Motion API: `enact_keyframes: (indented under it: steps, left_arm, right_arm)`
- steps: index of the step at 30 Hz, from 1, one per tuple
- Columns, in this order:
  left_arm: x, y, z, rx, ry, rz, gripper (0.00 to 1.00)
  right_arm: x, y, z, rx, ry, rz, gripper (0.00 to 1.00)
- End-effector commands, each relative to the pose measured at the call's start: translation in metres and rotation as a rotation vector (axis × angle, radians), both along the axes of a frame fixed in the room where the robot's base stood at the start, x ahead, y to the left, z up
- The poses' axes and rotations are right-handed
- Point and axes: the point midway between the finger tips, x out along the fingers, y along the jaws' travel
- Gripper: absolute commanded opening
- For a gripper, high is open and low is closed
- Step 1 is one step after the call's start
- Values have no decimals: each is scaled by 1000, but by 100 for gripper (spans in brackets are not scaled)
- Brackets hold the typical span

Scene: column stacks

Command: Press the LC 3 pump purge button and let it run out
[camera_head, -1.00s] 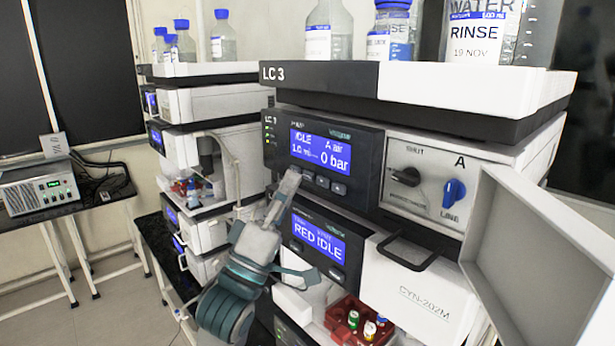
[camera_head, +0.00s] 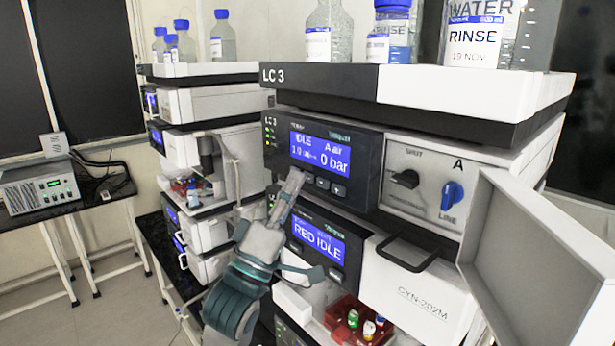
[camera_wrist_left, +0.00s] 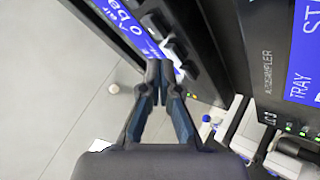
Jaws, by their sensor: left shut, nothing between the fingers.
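The LC 3 pump module (camera_head: 325,120) has a blue screen (camera_head: 320,153) that reads IDLE, A air and 0 bar. A row of small dark buttons (camera_head: 322,183) sits under the screen; the left end of the row is hidden behind my fingers. My left gripper (camera_head: 295,177) is shut and empty, its tips at the left end of this row. In the left wrist view the shut fingertips (camera_wrist_left: 160,68) are close to the buttons (camera_wrist_left: 168,33); I cannot tell whether they touch one. My right gripper is not in view.
A black knob (camera_head: 405,179) and a blue knob (camera_head: 452,195) are right of the screen. An open grey door (camera_head: 545,270) juts out at the right. Below are a second module's screen (camera_head: 318,237), a black handle (camera_head: 405,255) and a red vial tray (camera_head: 345,305). Bottles stand on top.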

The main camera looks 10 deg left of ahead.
Motion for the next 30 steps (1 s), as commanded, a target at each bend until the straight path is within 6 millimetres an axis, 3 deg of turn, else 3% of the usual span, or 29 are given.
enact_keyframes:
  steps: [30]
  left_arm:
    - [7,-5,0,0,1,0,0]
  right_arm:
    - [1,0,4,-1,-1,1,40]
